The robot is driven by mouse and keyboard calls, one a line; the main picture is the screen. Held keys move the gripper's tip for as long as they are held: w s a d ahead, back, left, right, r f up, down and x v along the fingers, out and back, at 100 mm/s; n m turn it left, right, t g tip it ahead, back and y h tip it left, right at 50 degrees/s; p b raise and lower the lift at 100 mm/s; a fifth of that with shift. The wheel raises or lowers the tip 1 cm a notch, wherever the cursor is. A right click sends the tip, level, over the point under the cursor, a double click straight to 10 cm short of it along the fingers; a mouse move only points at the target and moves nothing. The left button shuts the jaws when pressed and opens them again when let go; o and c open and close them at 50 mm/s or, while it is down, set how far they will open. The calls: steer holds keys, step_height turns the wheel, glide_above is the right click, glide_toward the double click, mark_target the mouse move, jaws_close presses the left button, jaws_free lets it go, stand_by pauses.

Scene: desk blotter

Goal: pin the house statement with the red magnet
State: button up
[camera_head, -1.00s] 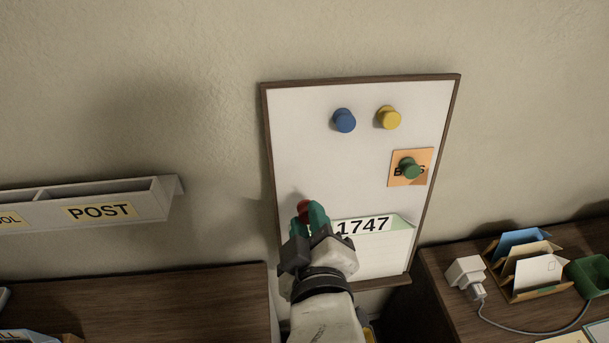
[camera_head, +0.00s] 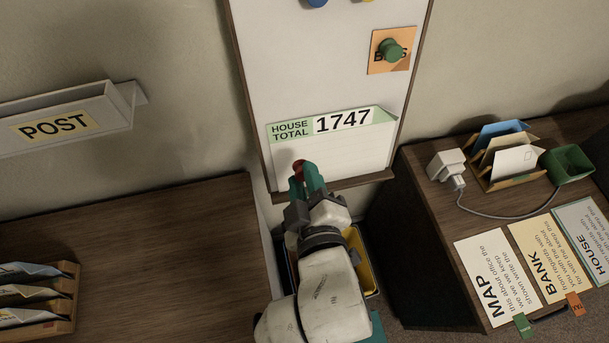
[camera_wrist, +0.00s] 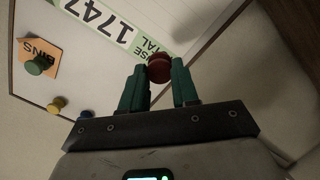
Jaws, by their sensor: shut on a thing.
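The house statement (camera_head: 350,150) is a white sheet with a green band reading HOUSE TOTAL 1747, standing at the bottom of the whiteboard (camera_head: 320,60). It also shows upside down in the wrist view (camera_wrist: 115,22). My gripper (camera_head: 307,183) is shut on the red magnet (camera_head: 299,168), at the lower left of the sheet. In the wrist view the red magnet (camera_wrist: 159,69) sits between the green fingertips (camera_wrist: 159,82). I cannot tell whether the magnet touches the sheet.
A green magnet (camera_head: 391,50) holds an orange BINS note (camera_head: 378,65) higher on the board. A blue magnet (camera_head: 317,2) is at the top edge. A POST tray (camera_head: 120,110) hangs at left. Desks stand either side; the right one bears a letter rack (camera_head: 505,180), a plug and cards.

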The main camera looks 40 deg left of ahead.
mark_target(300, 167)
steer(key=shift+b+x, duration=0.55)
steer(key=shift+x, duration=2.25)
steer(key=shift+w+a, duration=0.35)
steer(key=shift+a, duration=0.25)
steer(key=o, duration=1)
steer(key=b+v, duration=0.1)
steer(key=v, duration=0.9)
steer(key=shift+s+d, duration=0.25)
steer(key=shift+d, duration=0.1)
